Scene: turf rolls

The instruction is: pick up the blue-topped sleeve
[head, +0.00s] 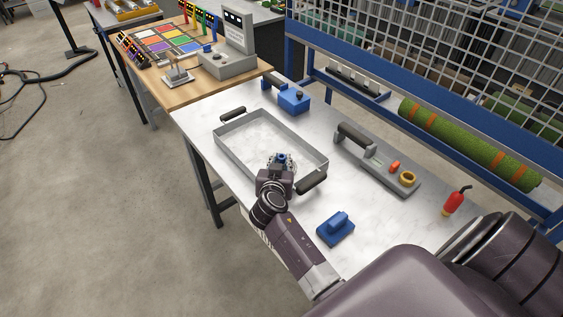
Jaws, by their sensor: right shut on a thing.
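My right gripper (280,161) is over the near part of a grey metal tray (238,155) with two dark handles. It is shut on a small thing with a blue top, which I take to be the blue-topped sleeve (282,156). Only the top of the sleeve shows between the fingers; its lower part is hidden. I cannot tell whether it touches the tray floor. My left gripper is not in view.
A turf roll (465,148) lies behind, by the blue-framed mesh.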

